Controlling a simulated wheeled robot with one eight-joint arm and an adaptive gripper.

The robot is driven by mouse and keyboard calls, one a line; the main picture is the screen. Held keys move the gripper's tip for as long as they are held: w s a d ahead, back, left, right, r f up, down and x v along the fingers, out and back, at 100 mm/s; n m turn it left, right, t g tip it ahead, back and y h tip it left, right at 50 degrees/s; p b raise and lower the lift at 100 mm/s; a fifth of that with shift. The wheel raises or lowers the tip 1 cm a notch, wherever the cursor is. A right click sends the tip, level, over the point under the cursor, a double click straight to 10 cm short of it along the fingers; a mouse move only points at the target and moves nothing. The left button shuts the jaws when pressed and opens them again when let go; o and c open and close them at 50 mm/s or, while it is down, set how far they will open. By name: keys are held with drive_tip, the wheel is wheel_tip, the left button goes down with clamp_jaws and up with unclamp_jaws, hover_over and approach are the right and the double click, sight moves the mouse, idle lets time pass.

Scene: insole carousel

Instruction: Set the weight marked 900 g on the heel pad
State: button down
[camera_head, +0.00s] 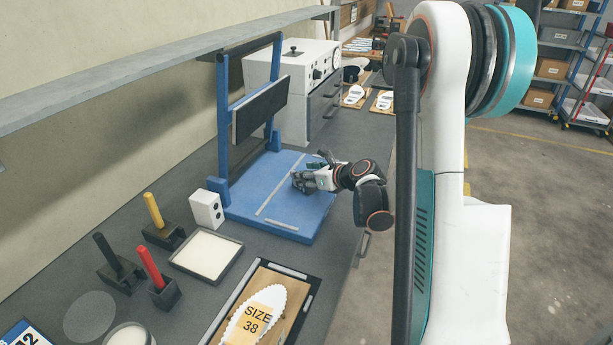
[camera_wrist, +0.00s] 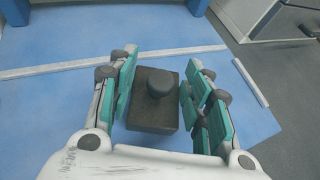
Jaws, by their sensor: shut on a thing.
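A dark block-shaped weight with a round knob on top (camera_wrist: 152,115) is between the fingers of my gripper (camera_wrist: 158,95), in the wrist view. My gripper is shut on the weight. No mark on the weight can be read. Under it is the blue base of a press-like stand (camera_wrist: 50,110); I cannot tell whether the weight touches it. In the head view my gripper (camera_head: 306,180) is low over the right part of that blue base (camera_head: 258,195). I cannot make out a heel pad for sure in either view.
The blue stand's upright frame (camera_head: 222,130) and dark crossplate (camera_head: 260,108) rise behind my gripper. A white box (camera_head: 206,209), a shallow tray (camera_head: 235,256), several coloured-handled stamps (camera_head: 154,210) and a SIZE 38 insole board (camera_head: 262,277) are nearer. A grey shelf (camera_head: 150,72) overhangs the left.

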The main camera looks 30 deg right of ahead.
drive_tip(key=c, duration=0.8)
unclamp_jaws()
